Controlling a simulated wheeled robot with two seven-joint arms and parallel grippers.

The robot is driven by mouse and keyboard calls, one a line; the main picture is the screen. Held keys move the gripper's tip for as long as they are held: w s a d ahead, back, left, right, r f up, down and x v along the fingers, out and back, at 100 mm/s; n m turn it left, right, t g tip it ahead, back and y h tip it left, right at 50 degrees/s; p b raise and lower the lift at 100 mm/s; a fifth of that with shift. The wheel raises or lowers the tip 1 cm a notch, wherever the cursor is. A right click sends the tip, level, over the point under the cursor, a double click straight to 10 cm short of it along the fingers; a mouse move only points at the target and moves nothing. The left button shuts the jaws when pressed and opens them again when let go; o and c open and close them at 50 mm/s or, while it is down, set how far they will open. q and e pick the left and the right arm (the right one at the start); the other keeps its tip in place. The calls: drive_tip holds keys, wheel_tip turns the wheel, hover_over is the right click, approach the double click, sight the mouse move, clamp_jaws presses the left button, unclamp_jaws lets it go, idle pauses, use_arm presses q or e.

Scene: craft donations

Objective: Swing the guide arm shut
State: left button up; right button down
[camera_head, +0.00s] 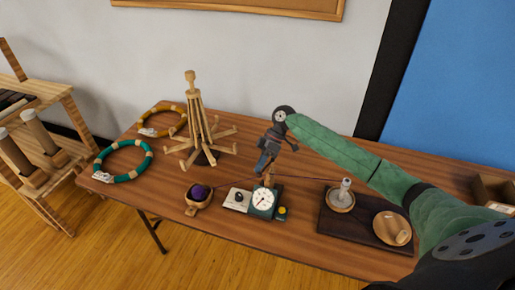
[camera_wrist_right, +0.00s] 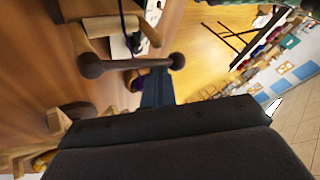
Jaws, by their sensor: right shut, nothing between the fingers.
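A teal counter with a round white dial (camera_head: 263,201) stands near the table's front edge, with a white plate (camera_head: 238,199) on its left. A small wooden piece (camera_head: 269,179), possibly the guide arm, rises behind the dial. A wooden bar with round dark ends (camera_wrist_right: 130,63) shows close in the right wrist view; I cannot tell if it is the same part. My right gripper (camera_head: 263,169) is shut and empty, pointing down just behind the counter. I cannot tell whether it touches the wooden piece. My left gripper is not in view.
A wooden swift (camera_head: 196,130) stands to the left, near teal (camera_head: 123,177) and mustard (camera_head: 150,131) rings. A bowl with purple yarn (camera_head: 199,193) sits left of the counter. A dark board (camera_head: 366,229) with a winder and wooden dish is at right. Dark thread runs towards it.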

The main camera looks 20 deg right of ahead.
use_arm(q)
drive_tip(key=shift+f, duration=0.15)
use_arm(e)
drive_tip(key=shift+s+d, duration=0.1)
drive_tip(key=shift+s, duration=0.2)
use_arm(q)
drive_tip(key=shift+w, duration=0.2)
use_arm(e)
drive_tip(key=shift+s, duration=0.15)
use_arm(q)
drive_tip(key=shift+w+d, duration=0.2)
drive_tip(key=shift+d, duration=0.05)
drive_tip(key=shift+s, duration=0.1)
